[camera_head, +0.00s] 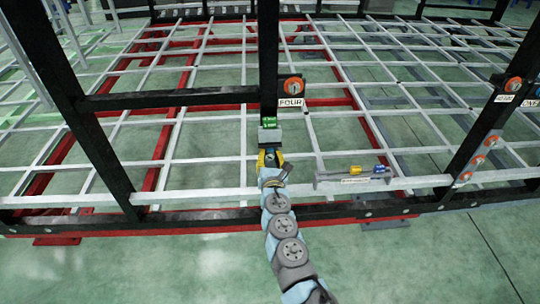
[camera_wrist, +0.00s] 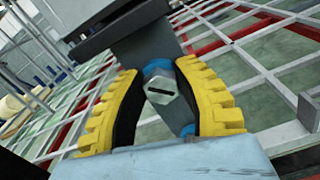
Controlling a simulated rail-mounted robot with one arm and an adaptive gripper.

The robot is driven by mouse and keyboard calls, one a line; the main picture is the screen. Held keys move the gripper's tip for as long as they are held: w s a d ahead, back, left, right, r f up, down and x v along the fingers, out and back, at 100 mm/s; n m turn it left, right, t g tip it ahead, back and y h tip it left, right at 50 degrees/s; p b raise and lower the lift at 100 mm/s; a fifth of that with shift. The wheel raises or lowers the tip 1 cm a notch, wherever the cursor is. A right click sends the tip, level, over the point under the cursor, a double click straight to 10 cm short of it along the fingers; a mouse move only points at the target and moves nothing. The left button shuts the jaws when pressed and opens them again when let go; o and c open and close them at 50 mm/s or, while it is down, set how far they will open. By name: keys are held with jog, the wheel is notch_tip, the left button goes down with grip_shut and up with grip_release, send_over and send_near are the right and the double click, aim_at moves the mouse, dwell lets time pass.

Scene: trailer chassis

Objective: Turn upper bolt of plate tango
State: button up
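My gripper (camera_head: 270,160) is in front of the middle black post, just below a small green-topped block. In the wrist view its two yellow ribbed fingers (camera_wrist: 170,100) stand apart, one on each side of a grey hexagonal head with a dark slot (camera_wrist: 161,91). This head sits in front of a grey bar with blue patches. I cannot tell whether the fingers touch it. A grey plate (camera_head: 477,163) with several orange-ringed bolts is on the right post; its upper bolt (camera_head: 492,141) is well away from my gripper. No label reading tango is legible.
A grey holder (camera_head: 352,179) with yellow and blue pieces lies on the rail right of my gripper. Black posts and a white grid surround the arm.

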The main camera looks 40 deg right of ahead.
grip_shut()
jog(key=shift+m, duration=0.3)
